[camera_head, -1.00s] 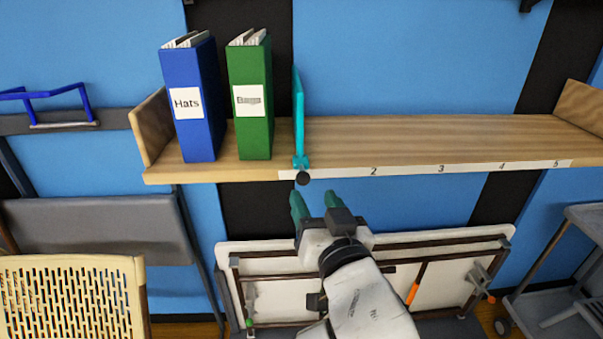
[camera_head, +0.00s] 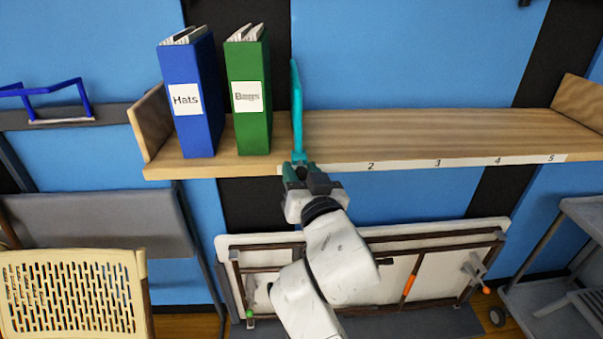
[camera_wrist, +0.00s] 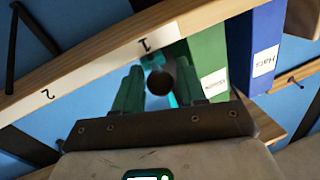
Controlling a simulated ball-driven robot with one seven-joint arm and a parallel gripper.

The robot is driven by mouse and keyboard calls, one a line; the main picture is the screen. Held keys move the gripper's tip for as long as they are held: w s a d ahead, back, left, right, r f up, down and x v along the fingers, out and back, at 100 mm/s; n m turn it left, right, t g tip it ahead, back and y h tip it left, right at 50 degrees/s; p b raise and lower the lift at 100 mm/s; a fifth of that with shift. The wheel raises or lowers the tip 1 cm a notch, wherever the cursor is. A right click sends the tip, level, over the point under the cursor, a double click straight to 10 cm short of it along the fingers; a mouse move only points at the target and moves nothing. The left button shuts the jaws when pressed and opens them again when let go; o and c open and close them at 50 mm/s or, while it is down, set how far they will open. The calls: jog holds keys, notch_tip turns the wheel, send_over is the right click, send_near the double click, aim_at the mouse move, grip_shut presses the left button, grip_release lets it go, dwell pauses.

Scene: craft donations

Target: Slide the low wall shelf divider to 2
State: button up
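The teal shelf divider (camera_head: 297,110) stands upright on the low wooden wall shelf (camera_head: 420,137), just right of the green binder, at the 1 end of the number strip (camera_head: 415,165). The 2 mark is to its right. In the wrist view the divider's teal foot (camera_wrist: 152,62) and dark round knob (camera_wrist: 160,82) show beside the 1 mark. My gripper (camera_head: 297,172) is at the shelf's front edge by the knob. In the wrist view its two green fingers (camera_wrist: 157,92) are apart, one on each side of the knob, with visible gaps.
A folded table (camera_head: 390,265) leans below, and a chair (camera_head: 75,290) stands lower left.

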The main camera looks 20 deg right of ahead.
grip_shut()
jog(key=shift+d, duration=0.1)
